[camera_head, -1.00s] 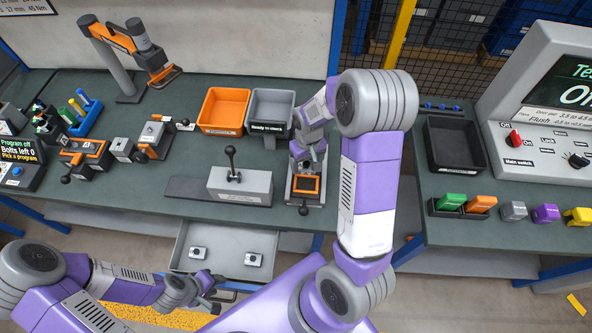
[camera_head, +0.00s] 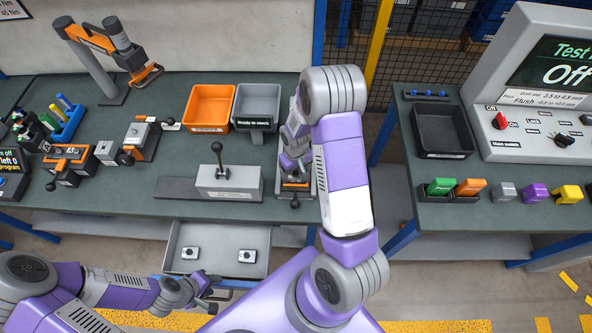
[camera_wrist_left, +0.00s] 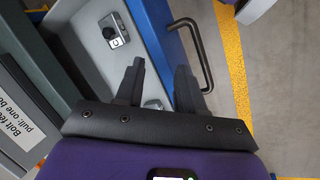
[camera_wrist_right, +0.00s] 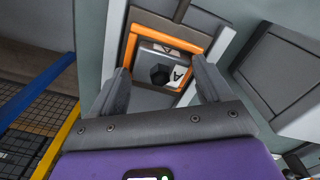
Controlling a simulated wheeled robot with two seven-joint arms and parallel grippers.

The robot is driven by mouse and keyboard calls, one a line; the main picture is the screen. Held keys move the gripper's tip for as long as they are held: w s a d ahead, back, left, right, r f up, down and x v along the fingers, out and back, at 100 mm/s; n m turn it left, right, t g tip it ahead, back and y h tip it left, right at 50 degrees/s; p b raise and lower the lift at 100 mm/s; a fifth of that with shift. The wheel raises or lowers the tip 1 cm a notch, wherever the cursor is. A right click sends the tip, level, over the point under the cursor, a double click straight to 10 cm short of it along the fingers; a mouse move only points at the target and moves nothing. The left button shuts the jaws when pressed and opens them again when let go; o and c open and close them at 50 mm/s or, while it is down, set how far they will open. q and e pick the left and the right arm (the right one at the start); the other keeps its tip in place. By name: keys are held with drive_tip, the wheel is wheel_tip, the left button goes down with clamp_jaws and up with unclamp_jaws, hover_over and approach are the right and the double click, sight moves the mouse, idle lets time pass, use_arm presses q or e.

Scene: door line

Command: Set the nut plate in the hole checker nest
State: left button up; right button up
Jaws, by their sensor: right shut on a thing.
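In the head view my right gripper (camera_head: 292,168) covers most of the nest. My left gripper (camera_wrist_left: 160,66) is open and empty above the drawer front; it also shows in the head view (camera_head: 208,290).
The open drawer (camera_head: 218,264) holds two small grey blocks (camera_head: 190,253). Left of the checker stands a grey lever fixture (camera_head: 228,182). Behind are an orange bin (camera_head: 209,107) and a grey bin (camera_head: 257,103). A tester console (camera_head: 550,85) stands on the right table.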

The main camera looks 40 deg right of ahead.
sight(296, 172)
drive_tip(key=shift+f, duration=0.15)
drive_tip(key=o, duration=1.2)
drive_tip(key=shift+o, duration=0.2)
drive_tip(key=shift+r, duration=0.3)
wheel_tip(296, 172, up, 12)
drive_tip(key=p, duration=0.1)
drive_tip(key=shift+f, duration=0.15)
